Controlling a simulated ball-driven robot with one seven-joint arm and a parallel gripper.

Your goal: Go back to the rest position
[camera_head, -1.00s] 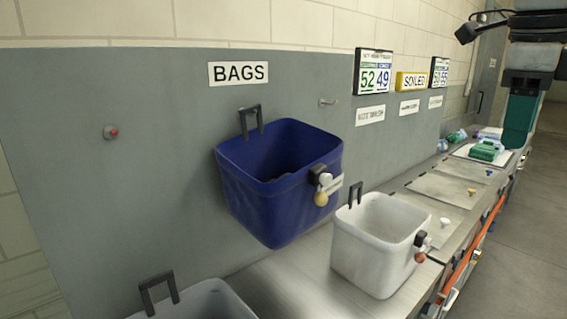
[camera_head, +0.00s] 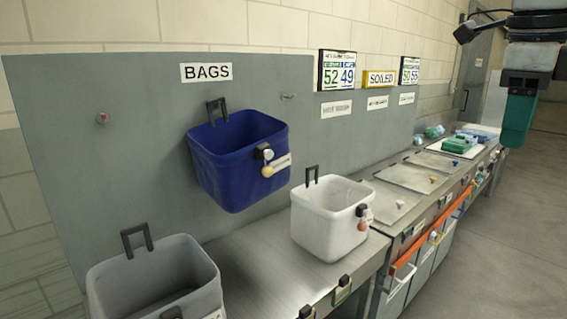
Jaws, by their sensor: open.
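My arm hangs in the upper right corner, and my gripper (camera_head: 519,118) is its lower end, a teal block under a dark housing. The fingers are hard to make out, but it appears open and shows no item in it. It is apart from the wall and the work table, over the floor side at the right.
A blue bin (camera_head: 232,165) hangs below the BAGS sign (camera_head: 206,72). A white bin (camera_head: 325,225) and a grey bin (camera_head: 160,285) stand on the metal table (camera_head: 262,262). Green and blue packs (camera_head: 458,145) lie at the far end. The floor (camera_head: 500,245) at right is clear.

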